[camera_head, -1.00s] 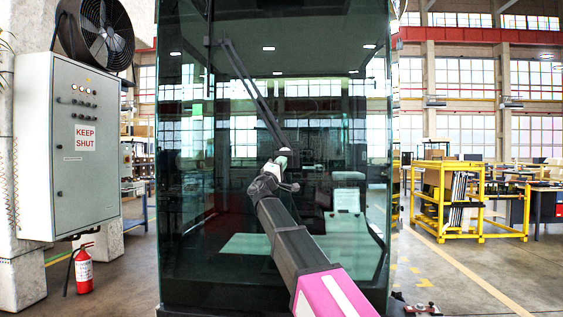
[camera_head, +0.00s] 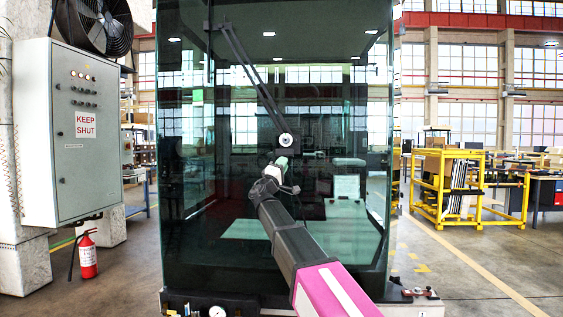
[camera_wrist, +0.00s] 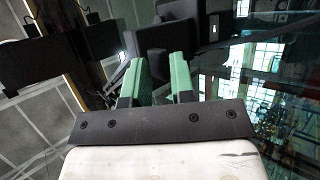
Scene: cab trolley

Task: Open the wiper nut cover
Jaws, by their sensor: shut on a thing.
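The wiper (camera_head: 250,78) runs down the cab's front glass to a round pivot. A pale ring with a dark centre, apparently the nut (camera_head: 285,140), is bare at the pivot in the head view. My gripper (camera_head: 282,160) is just below it, with green fingers. In the wrist view my gripper (camera_wrist: 160,66) has its fingers a little apart, with a dark block, apparently the wiper nut cover (camera_wrist: 167,37), at their tips. The cover seems swung down off the nut; its exact angle and hinge are hidden.
The cab's glass front (camera_head: 225,200) stands close behind my gripper. A grey control cabinet (camera_head: 85,140) and a red fire extinguisher (camera_head: 87,254) are at the left. A yellow rack (camera_head: 450,188) stands far right. The floor at the right is largely clear.

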